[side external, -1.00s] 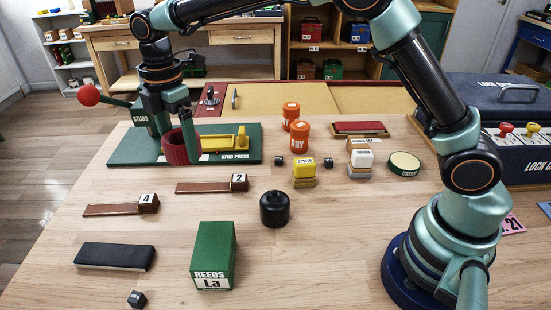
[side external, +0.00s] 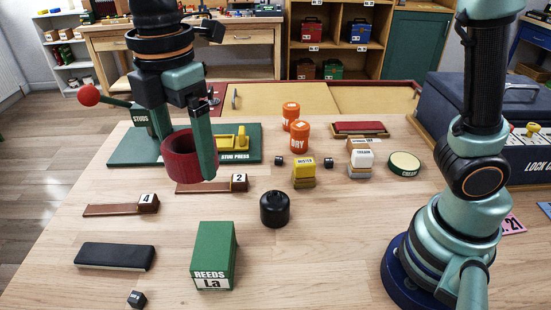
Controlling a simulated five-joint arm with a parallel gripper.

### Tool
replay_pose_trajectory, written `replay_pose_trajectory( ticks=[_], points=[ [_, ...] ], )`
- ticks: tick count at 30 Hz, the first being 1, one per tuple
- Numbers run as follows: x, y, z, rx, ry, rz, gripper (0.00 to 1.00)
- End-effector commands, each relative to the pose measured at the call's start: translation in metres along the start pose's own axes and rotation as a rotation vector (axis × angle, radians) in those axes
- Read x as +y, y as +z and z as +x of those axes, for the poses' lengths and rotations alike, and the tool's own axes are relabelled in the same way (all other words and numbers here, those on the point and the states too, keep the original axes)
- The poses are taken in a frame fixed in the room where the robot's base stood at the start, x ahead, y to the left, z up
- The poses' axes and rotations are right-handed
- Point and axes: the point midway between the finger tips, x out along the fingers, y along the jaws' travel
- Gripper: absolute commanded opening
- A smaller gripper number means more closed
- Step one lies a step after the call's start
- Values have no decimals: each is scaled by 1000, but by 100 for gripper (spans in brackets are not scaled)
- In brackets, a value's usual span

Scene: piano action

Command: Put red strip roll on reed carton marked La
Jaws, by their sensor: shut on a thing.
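The red strip roll (side external: 182,160) is a dark red ring with an open middle. My gripper (side external: 192,165) is shut on the roll's wall, with one finger showing in front of it at its right side. The roll is held up in the air, in front of the green stud press and, in the picture, just above the hammer marked 2. The reed carton marked La (side external: 213,256) is a green box on the near part of the table. Its top is bare, and it lies nearer the camera than the roll.
Hammers marked 2 (side external: 212,186) and 4 (side external: 122,206) lie left of centre. A black knobbed weight (side external: 274,210) stands right of the carton. A dark block (side external: 115,256) lies left of it. The stud press (side external: 235,143) with its red-knobbed lever stands behind.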

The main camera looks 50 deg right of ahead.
Motion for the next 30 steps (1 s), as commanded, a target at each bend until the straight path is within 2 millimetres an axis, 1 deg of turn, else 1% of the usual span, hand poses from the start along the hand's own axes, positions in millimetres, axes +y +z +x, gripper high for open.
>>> replay_pose_trajectory(
  ticks=[1,9,15,18,23,30],
  points=[
    [-1,1,12,-3,-5,0,34],
    [-1,1,78,-4,-7,0,34],
    [0,1,122,-3,-5,0,34],
    [0,1,136,-2,-4,0,34],
    [0,1,146,-1,-2,0,34],
    [0,1,179,-3,-4,0,34]
  ],
)
